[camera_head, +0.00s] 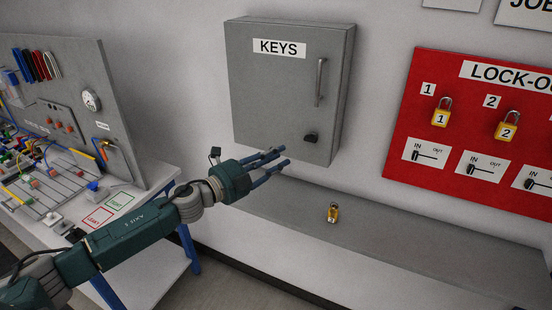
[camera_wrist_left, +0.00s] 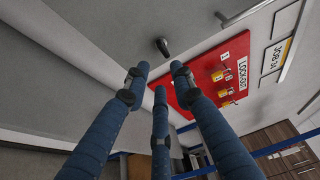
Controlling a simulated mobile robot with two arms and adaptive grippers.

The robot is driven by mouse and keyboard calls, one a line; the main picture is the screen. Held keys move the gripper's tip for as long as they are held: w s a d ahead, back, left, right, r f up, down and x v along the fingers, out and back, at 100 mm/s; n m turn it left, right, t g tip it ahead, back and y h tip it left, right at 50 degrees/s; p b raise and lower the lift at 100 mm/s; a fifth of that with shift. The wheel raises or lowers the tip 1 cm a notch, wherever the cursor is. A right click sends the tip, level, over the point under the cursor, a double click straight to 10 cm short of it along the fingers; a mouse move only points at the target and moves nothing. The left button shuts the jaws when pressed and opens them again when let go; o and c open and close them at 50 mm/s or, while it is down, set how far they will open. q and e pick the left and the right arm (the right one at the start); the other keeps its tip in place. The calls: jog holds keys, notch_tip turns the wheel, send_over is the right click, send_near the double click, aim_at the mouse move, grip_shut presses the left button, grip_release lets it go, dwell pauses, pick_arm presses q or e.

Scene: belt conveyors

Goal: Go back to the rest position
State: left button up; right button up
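My left gripper (camera_head: 280,156) is in front of the wall, below the grey KEYS cabinet (camera_head: 275,85) and left of its dark latch (camera_head: 311,139). In the left wrist view its three blue fingers (camera_wrist_left: 160,80) stand apart with nothing between them, so it is open and empty. The cabinet door is shut. A yellow padlock (camera_head: 333,213) lies on the grey ledge (camera_head: 420,255), to the right of and below the gripper, apart from it. My right gripper is in neither view.
The red lock-out board (camera_head: 455,185) is on the wall at right, with yellow padlocks (camera_head: 441,116) hanging on it. At left a workbench (camera_head: 150,210) carries a grey panel (camera_head: 105,85) and small parts. Most of the ledge is clear.

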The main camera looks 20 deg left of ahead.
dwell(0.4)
